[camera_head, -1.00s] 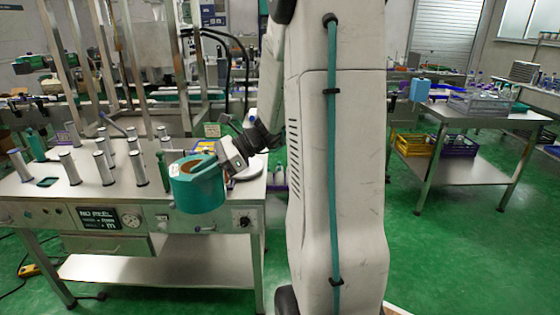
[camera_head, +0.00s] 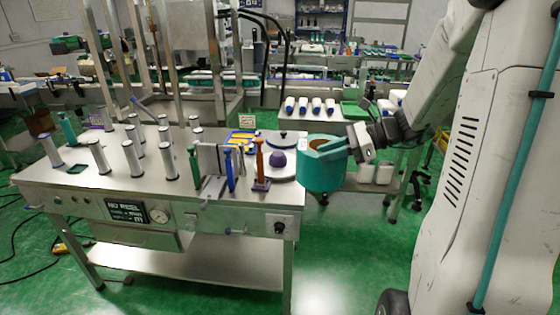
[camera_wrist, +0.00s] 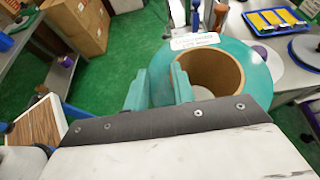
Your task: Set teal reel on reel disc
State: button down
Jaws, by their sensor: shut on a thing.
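The teal reel (camera_head: 318,176) is a thick ring with a brown cardboard core. My gripper (camera_head: 338,148) is shut on its wall and holds it in the air off the bench's right end. In the wrist view, the reel (camera_wrist: 245,58) lies around the open core, and my gripper's teal fingers (camera_wrist: 160,88) straddle its near wall. A pale round disc with a purple dome (camera_head: 282,162) sits on the bench just left of the reel. Another pale disc with a dark knob (camera_head: 283,135) lies behind it. I cannot tell which is the reel disc.
The steel bench (camera_head: 105,180) carries several upright silver posts (camera_head: 133,160). Blue and orange upright tools (camera_head: 260,160) stand near its front edge, left of the purple-domed disc. A yellow-and-blue tray (camera_head: 241,140) lies behind them. Green floor is free in front of the bench.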

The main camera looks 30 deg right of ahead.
aim_at(278, 163)
jog(key=i, duration=0.9)
